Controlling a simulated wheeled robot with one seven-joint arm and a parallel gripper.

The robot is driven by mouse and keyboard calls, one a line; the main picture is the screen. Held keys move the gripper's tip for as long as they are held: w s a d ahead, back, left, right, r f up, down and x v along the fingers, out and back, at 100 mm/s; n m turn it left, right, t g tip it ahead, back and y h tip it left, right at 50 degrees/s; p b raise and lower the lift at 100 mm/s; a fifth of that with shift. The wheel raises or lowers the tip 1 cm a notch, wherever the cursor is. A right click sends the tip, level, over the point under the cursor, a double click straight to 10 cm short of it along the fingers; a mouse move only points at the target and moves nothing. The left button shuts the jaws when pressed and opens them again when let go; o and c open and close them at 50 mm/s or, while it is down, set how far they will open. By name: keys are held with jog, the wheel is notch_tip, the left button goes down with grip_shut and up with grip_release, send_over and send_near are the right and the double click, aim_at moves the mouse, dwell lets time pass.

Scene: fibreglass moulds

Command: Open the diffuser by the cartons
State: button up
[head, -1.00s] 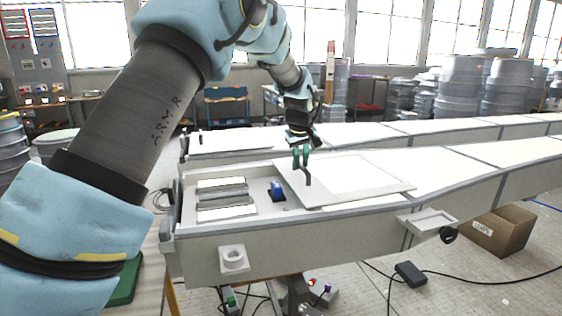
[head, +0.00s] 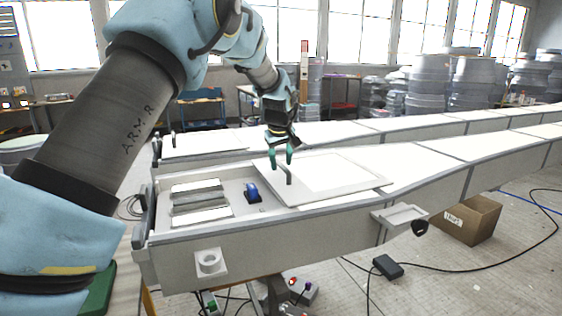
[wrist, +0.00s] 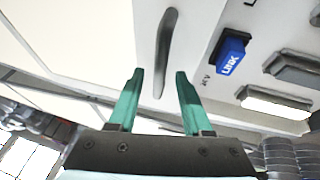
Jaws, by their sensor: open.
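The diffuser is a white framed panel (head: 335,177) on the near long white housing (head: 300,232), on the carton side. It covers part of the top, and the left end of the housing is uncovered. A grey bar handle (head: 289,178) stands at the panel's left edge. My gripper (head: 281,157) is open just above the handle, its green fingers apart. In the wrist view the handle (wrist: 167,45) lies just ahead of the gap between the fingertips (wrist: 158,74). No contact with the handle shows.
The uncovered end holds tubes (head: 200,202) and a blue switch (head: 252,190). A cardboard carton (head: 470,220) stands on the floor at right. A second long housing (head: 205,143) lies behind. Cables and a black box (head: 388,267) lie on the floor in front.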

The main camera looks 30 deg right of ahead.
jog(key=b+v, duration=0.2)
jog(key=v, duration=0.9)
jog(key=shift+b, duration=0.35)
jog(key=shift+f, duration=0.1)
